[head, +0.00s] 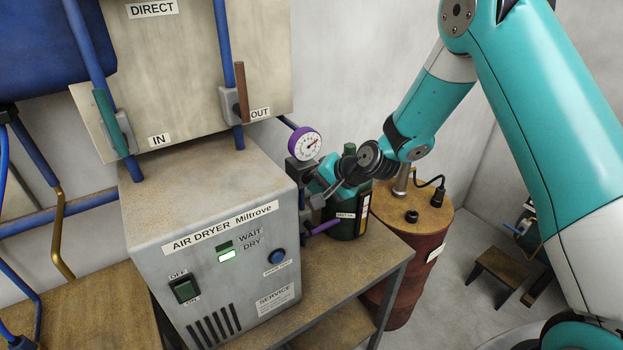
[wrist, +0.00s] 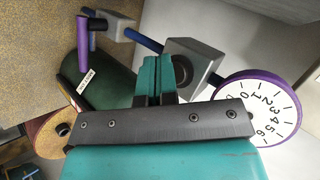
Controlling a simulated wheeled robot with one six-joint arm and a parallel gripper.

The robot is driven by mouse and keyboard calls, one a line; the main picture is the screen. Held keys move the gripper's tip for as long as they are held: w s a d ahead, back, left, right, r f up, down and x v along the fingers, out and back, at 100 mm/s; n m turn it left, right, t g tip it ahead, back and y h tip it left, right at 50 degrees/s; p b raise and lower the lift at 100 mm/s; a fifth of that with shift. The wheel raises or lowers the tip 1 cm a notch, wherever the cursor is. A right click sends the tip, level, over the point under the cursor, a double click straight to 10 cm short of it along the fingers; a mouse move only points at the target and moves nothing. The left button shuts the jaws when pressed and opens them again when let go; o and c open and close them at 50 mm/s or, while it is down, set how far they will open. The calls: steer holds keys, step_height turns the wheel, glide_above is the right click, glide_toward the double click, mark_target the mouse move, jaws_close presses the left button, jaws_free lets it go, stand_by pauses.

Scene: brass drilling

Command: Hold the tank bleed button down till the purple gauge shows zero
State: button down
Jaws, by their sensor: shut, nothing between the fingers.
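The purple gauge (head: 304,145) has a purple rim and white dial above a dark block behind the air dryer. In the head view its needle leans up and right. In the wrist view the gauge (wrist: 262,108) shows numerals, but I cannot make out a needle. My gripper (head: 317,190) is at the fittings just below the gauge. In the wrist view my gripper (wrist: 150,68) has its teal fingers together, empty, beside a grey block (wrist: 199,64). I cannot identify the tank bleed button; it may be hidden by the gripper. Contact cannot be told.
The air dryer (head: 210,235) stands on a brown bench, with a blue button (head: 278,256) whose label is too small to read. A purple handle (head: 324,226) and a dark green cylinder (head: 344,230) are close to my gripper. A reddish drum (head: 404,270) stands right.

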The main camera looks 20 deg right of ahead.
steer(key=shift+w+a, duration=0.15)
steer(key=shift+w, duration=0.3)
stand_by(1.6)
steer(key=shift+s, duration=0.1)
stand_by(1.8)
steer(key=shift+s+d, duration=0.3)
steer(key=shift+s, duration=0.45)
steer(key=shift+s, duration=0.1)
steer(key=s, duration=0.1)
steer(key=s+d+b, duration=0.1)
steer(key=s, duration=0.2)
steer(key=shift+s+d, duration=0.25)
steer(key=shift+s, duration=0.05)
